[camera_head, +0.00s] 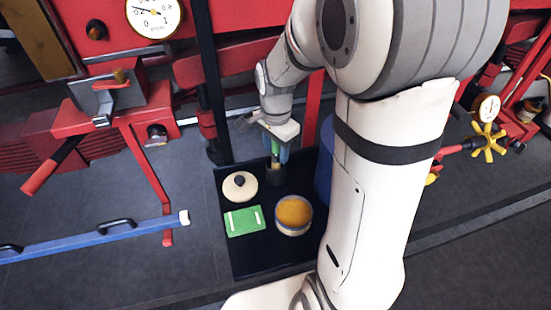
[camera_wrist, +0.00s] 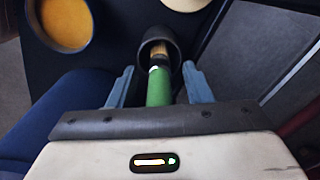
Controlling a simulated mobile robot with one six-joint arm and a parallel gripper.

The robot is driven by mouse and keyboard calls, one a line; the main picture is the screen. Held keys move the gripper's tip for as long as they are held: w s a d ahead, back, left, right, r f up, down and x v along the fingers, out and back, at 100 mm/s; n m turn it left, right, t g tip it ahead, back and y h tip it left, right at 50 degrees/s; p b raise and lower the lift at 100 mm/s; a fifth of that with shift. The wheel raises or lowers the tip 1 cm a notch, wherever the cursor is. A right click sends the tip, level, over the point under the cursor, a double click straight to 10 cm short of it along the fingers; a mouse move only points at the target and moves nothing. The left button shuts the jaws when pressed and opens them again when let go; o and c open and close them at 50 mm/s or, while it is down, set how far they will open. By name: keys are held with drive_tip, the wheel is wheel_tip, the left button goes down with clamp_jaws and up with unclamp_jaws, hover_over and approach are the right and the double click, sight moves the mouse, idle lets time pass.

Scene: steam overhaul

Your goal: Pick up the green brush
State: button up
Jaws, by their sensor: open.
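The green brush (camera_wrist: 158,88) stands in a dark cup (camera_wrist: 160,42), its green handle pointing toward my wrist and its dark collar and tan part at the cup's mouth. In the wrist view, my gripper (camera_wrist: 158,68) is open. Its two blue-grey fingers lie on either side of the handle, with a gap at each side. In the head view, my gripper (camera_head: 277,150) is above the dark cup (camera_head: 276,174). The brush is mostly hidden there between the fingers. Its lower end inside the cup is hidden.
A black board (camera_head: 242,262) carries the cup, a round cream lid with a dark knob (camera_head: 240,185), a green flat piece (camera_head: 246,221) and a bowl of orange stuff (camera_head: 294,212). A blue cylinder (camera_head: 323,168) stands close right of the cup. A dark post (camera_head: 211,85) rises behind-left.

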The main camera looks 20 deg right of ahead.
drive_tip(key=shift+f, duration=0.2)
drive_tip(key=shift+c, duration=0.6)
clamp_jaws()
